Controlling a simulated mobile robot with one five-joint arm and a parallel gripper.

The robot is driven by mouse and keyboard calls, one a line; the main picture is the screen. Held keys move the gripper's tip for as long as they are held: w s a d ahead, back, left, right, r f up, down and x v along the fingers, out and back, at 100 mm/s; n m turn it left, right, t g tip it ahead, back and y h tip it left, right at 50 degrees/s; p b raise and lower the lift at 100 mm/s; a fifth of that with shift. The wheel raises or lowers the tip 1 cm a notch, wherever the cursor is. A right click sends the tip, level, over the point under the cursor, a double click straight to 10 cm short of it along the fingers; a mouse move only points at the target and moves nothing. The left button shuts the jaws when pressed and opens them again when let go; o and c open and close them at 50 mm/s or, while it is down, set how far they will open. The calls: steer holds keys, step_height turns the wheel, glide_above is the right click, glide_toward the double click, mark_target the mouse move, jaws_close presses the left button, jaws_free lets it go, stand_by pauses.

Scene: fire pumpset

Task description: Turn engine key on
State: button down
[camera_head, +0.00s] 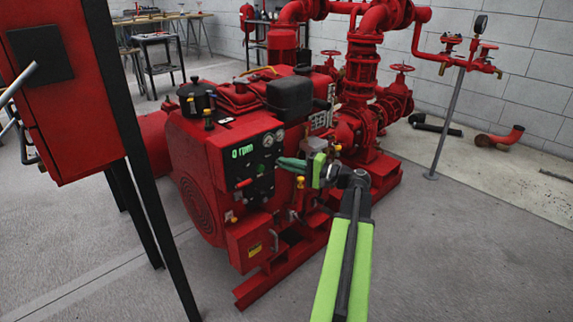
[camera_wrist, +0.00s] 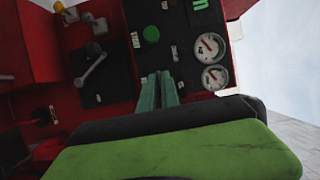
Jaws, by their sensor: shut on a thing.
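The red engine (camera_head: 205,150) carries a black control panel (camera_head: 262,185) with a green display (camera_head: 242,152) reading 0 rpm. My gripper (camera_head: 283,163) reaches the panel's right side from the right. In the wrist view, its two green fingers (camera_wrist: 159,88) are close together, with their tips at the panel face. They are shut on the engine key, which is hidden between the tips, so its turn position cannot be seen. A round green button (camera_wrist: 150,34) and two white gauges (camera_wrist: 210,47) sit close by on the panel.
A lever (camera_wrist: 95,66) sticks out from the panel, left of my fingers in the wrist view. A red cabinet (camera_head: 60,90) on black legs stands at the left front. Red pump pipes (camera_head: 360,75) rise behind the engine. The floor at right front is clear.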

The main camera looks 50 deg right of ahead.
steer(key=shift+f, duration=0.1)
stand_by(0.3)
steer(key=shift+a+f+m+t+h+b, duration=0.15)
steer(key=shift+m+t+b, duration=0.45)
steer(key=shift+m+b, duration=0.8)
steer(key=shift+d+f+m+t+h+b, duration=0.1)
steer(key=shift+m+t+h+b, duration=0.15)
steer(key=shift+m+t+b, duration=1.05)
steer(key=shift+a+f+m+g+h+b, duration=0.15)
steer(key=shift+m+b, duration=0.7)
steer(key=shift+m, duration=1.25)
steer(key=shift+r, duration=0.15)
steer(key=c, duration=1.6)
jaws_free()
